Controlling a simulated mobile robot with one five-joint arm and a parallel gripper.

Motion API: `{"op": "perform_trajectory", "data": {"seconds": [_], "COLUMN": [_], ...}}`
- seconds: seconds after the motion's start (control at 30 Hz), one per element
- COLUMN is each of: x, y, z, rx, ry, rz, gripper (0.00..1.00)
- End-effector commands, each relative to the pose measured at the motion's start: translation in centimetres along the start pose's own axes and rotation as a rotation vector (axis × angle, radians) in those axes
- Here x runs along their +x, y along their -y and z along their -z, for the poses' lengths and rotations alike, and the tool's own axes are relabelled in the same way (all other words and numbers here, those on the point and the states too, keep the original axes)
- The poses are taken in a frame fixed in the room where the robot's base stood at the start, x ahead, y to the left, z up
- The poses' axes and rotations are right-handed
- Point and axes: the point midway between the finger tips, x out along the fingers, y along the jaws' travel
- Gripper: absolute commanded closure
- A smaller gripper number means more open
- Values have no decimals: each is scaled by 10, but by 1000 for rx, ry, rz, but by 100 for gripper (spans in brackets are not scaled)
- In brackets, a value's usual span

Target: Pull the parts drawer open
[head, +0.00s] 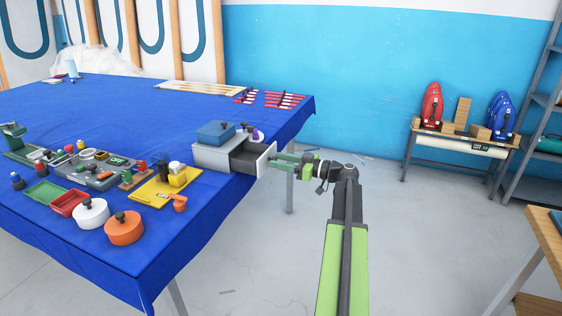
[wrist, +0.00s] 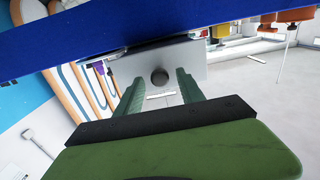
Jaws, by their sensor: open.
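The parts drawer (head: 266,161) has a pale front and stands partly out of its grey box (head: 209,155), with its dark inside showing from above. The box sits at the right edge of the blue-covered table. My gripper (head: 280,159) is at the drawer's front, coming from the right. In the wrist view the pale drawer front (wrist: 190,62) faces me, with a dark round knob (wrist: 159,76) on it. The gripper's two green fingers (wrist: 158,88) are apart, one on each side of the knob, with visible gaps. Their exact depth against the front is hard to tell.
A blue lidded container (head: 215,133) sits on top of the box. A yellow tray (head: 165,187), pots and small parts crowd the table (head: 170,240) to the left. The floor right of the table is mostly clear, up to a small bench (head: 455,140).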

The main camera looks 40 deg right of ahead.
Motion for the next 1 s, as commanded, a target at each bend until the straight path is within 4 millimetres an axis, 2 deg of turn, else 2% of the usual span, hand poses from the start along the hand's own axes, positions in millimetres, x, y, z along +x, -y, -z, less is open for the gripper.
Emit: {"op": "perform_trajectory", "data": {"seconds": [0.17,0.5,0.7,0.83,1.0], "x": [-21,-115,-158,-170,-174], "y": [0,-1,-1,0,0], "z": [0,0,0,0,0], "rx": [0,0,0,0,0], "ry": [0,0,0,0,0], "rz": [-3,-4,-2,-1,0], "gripper": [55,55,55,55,55]}}
